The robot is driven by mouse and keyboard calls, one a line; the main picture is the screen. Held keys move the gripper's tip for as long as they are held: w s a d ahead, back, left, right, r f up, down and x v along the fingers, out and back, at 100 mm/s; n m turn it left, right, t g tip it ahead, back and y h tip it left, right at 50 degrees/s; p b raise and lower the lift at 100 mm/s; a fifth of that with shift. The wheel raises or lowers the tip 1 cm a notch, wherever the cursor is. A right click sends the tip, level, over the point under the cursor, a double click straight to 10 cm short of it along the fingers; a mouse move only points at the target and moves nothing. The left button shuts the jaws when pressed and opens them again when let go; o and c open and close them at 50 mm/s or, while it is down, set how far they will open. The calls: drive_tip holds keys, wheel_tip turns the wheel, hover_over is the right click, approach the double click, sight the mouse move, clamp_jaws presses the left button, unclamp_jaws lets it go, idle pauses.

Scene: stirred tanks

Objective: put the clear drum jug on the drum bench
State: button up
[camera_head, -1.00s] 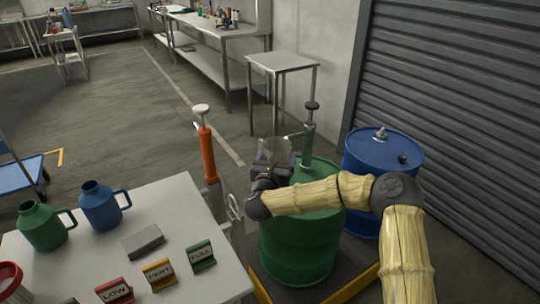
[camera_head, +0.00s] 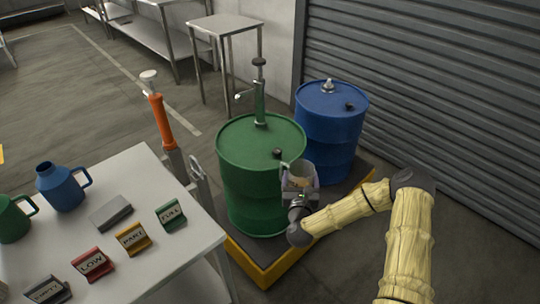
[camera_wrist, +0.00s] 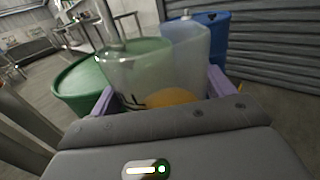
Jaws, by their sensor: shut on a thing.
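A clear jug (camera_head: 300,172) with a handle on its left is held upright in my gripper (camera_head: 301,192), in front of the right side of the green drum (camera_head: 245,180). In the wrist view the clear jug (camera_wrist: 150,72) fills the space between the purple fingers, with some yellow-orange liquid at its bottom. My gripper (camera_wrist: 160,98) is shut on it. The white-topped bench (camera_head: 140,180), which I take for the drum bench, stands at the left. My gripper is well to the right of it.
A blue jug (camera_head: 62,187), a green jug (camera_head: 12,220), a grey block (camera_head: 111,213) and several label stands stand on the bench. An orange pump (camera_head: 160,122) rises behind its edge. A blue drum (camera_head: 332,115) shares the yellow-edged pallet (camera_head: 268,272). The bench's right rear part is clear.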

drive_tip(key=s+d+f, duration=0.4)
drive_tip(key=d+f, duration=0.6)
drive_tip(key=d, duration=0.1)
drive_tip(key=shift+s+d, duration=0.2)
drive_tip(key=shift+d, duration=0.15)
drive_tip(key=shift+w, duration=0.1)
